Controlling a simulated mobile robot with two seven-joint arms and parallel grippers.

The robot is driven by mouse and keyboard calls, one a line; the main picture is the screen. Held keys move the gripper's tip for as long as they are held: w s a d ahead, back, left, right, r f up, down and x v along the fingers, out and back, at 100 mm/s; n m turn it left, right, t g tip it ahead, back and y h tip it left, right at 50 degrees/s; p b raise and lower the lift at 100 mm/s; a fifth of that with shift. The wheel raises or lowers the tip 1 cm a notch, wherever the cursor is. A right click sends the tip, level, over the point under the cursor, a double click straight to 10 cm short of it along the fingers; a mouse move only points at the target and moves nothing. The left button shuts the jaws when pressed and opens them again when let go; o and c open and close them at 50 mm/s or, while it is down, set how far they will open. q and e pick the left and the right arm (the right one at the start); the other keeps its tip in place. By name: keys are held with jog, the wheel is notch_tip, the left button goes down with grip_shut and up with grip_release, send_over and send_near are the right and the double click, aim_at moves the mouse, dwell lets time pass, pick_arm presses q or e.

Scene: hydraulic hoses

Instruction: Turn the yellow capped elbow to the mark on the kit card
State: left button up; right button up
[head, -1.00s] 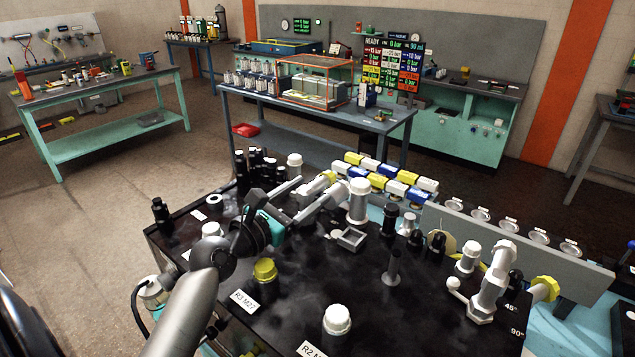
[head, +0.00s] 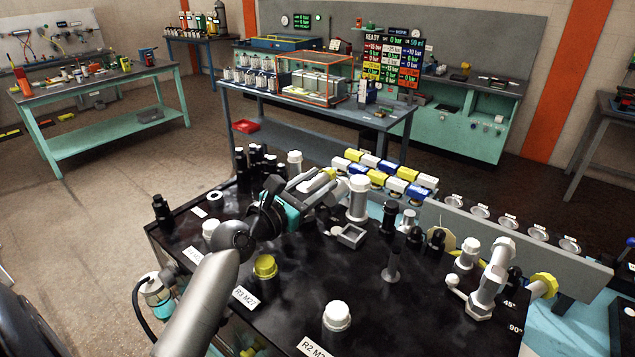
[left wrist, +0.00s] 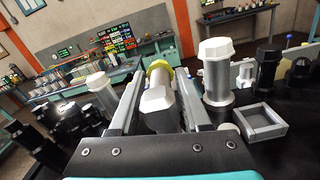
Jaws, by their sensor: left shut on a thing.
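The yellow capped elbow (head: 329,174) is partly hidden by my left gripper (head: 318,190) in the head view. In the left wrist view, its yellow cap (left wrist: 160,64) and pale grey body (left wrist: 160,99) show between the two fingers. My left gripper (left wrist: 156,95) is shut on the elbow, with a finger along each side. Its cap points away from the gripper. A kit card is not clearly recognisable. White marks reading 45° and 90° (head: 516,328) show on the black table's right side, beside another elbow. My right gripper is not in view.
A tall grey fitting with a white cap (head: 358,200) stands close right of my left gripper. A small square tray (head: 350,236) is nearer. Black fittings (head: 255,163) stand behind left. A pale elbow (head: 488,280) with a yellow end stands at right. The black tabletop's front middle is mostly clear.

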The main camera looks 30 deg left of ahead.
pick_arm(q)
grip_shut()
dwell(0.9)
